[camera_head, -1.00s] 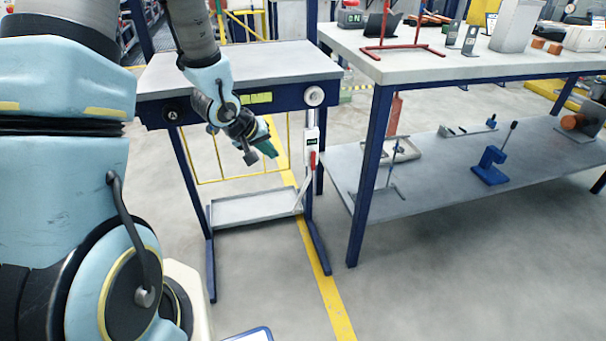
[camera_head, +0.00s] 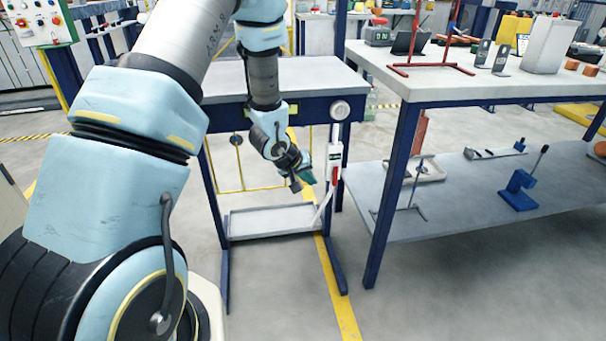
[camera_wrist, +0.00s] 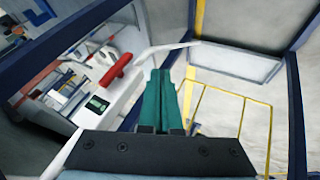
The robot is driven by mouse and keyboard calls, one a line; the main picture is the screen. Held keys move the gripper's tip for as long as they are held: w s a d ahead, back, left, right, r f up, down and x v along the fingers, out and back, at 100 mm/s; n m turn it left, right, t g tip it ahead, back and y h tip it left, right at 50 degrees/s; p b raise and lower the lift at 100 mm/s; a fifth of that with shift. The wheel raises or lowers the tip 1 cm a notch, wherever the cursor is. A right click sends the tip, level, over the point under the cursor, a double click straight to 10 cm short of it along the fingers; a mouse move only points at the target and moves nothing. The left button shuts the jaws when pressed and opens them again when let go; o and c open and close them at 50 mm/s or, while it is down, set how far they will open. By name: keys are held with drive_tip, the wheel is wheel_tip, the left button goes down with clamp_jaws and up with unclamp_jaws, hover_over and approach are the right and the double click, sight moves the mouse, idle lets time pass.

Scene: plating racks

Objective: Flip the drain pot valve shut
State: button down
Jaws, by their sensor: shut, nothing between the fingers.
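The drain pot valve is a white upright unit (camera_head: 335,154) on the right side of the small bench, with a red lever (camera_head: 335,173) low on it. In the wrist view the red lever (camera_wrist: 115,70) lies slantwise across the white unit, left of the fingers. A small dark display (camera_wrist: 97,104) sits on the unit near it. My gripper (camera_head: 306,177) has green fingers and is just left of the lever in the head view. In the wrist view the fingers (camera_wrist: 157,78) are together and empty, with a visible gap to the lever.
A pale pipe runs down from the valve toward a shallow grey tray (camera_head: 270,222) low in the bench frame. A yellow rail frame is behind my gripper. To the right stands a larger table (camera_head: 480,88) with blue legs and a lower shelf (camera_head: 440,215). Floor in front is clear.

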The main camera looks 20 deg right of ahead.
sight(335, 174)
drive_tip(key=shift+s+d+f, duration=0.1)
drive_tip(key=shift+d+f, duration=0.1)
drive_tip(key=shift+d, duration=0.9)
drive_tip(key=shift+d+f, duration=0.15)
drive_tip(key=shift+d, duration=0.95)
drive_tip(key=shift+h+p, duration=0.3)
drive_tip(key=shift+h, duration=0.1)
